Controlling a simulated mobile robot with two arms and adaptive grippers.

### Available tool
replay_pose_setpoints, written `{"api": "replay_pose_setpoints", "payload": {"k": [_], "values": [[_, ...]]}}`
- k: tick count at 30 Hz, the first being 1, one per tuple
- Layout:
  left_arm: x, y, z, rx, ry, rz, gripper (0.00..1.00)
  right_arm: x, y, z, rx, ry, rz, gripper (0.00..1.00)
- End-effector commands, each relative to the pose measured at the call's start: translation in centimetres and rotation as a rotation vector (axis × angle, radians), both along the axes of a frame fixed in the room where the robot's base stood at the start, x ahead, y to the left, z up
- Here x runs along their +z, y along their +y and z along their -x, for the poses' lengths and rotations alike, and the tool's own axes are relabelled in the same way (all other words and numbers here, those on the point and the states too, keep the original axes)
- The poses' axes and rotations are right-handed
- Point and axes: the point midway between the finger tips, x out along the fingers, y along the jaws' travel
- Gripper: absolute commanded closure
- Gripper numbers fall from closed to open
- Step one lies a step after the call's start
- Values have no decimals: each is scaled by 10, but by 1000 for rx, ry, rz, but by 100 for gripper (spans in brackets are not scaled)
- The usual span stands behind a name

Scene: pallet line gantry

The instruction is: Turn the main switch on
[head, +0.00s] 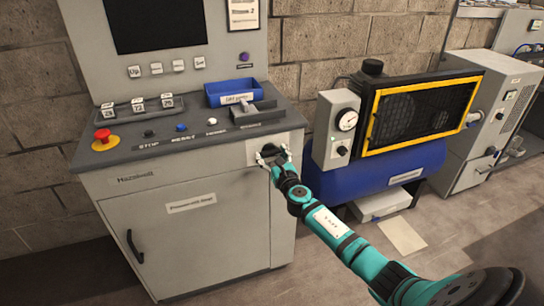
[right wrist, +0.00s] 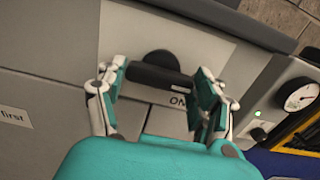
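The main switch is a black rotary handle (right wrist: 160,77) on a light plate (right wrist: 225,50) at the console's right front; it also shows, partly covered, in the head view (head: 269,151). In the right wrist view its bar lies nearly level, its right end slightly lower. An "ON" label (right wrist: 178,101) sits just below the bar's right part. My right gripper (right wrist: 160,85) is at the switch, its fingers apart, one at each end of the bar. I cannot tell whether the fingertips touch it. My left gripper is not in view.
The grey console (head: 205,235) carries a red emergency button (head: 103,136), small buttons and a blue bin (head: 235,91). Floor is free in front.

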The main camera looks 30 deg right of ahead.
Motion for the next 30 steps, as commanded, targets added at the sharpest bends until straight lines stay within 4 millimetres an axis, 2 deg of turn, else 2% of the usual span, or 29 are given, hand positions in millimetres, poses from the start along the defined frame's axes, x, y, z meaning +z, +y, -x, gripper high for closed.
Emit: {"api": "replay_pose_setpoints", "payload": {"k": [1, 6, 7, 19, 30], "values": [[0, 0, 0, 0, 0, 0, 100, 0, 0, 0, 0, 0, 0, 40], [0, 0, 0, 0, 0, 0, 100, 0, 0, 0, 0, 0, 0, 63], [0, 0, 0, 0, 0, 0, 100, 0, 0, 0, 0, 0, 0, 64], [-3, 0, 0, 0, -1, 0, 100, -1, 0, 0, 0, -22, -92, 64], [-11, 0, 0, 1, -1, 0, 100, -1, 0, 0, 1, -96, -394, 64]]}}
